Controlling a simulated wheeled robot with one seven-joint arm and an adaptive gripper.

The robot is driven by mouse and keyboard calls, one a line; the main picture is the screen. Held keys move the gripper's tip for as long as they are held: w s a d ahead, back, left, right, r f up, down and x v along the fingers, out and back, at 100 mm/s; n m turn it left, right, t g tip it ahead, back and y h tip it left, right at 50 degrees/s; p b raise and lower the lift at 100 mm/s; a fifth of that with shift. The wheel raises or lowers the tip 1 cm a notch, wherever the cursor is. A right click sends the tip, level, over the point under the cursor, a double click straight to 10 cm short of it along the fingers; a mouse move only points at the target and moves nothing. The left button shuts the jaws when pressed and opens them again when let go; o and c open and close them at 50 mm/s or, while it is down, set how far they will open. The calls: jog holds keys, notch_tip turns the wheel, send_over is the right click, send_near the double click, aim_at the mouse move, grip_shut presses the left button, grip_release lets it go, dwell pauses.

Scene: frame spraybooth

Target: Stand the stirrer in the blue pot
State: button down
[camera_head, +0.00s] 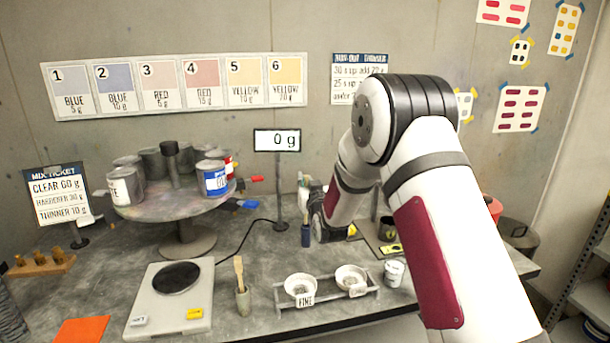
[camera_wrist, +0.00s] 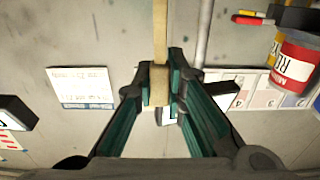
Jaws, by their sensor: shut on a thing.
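My gripper (camera_wrist: 160,85) is shut on a pale wooden stirrer (camera_wrist: 160,35), which runs up out of the top of the wrist view. In the head view, my arm's wrist is over the middle of the bench, and I cannot make out the fingers or the held stirrer. The blue pot (camera_head: 215,180), a white can with a blue label, stands at the right front of the round turntable (camera_head: 150,211). It is left of my wrist and apart from it. I cannot see inside it.
Other cans crowd the turntable, including a red-labelled pot (camera_wrist: 297,62). A scale (camera_head: 168,308), a small cup (camera_head: 243,302) with a wooden stick, and a rack (camera_head: 330,298) with two white bowls line the front. A display post (camera_head: 277,185) stands between turntable and arm.

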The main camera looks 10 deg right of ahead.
jog(key=b, duration=0.2)
send_over(306, 224)
jog(key=shift+w+f, duration=0.2)
jog(key=shift+f, duration=3.15)
jog(key=c, duration=1.6)
grip_release()
jog(key=shift+o, duration=0.2)
jog(key=s+p, duration=0.5)
jog(key=s, duration=0.5)
jog(key=shift+p, duration=0.4)
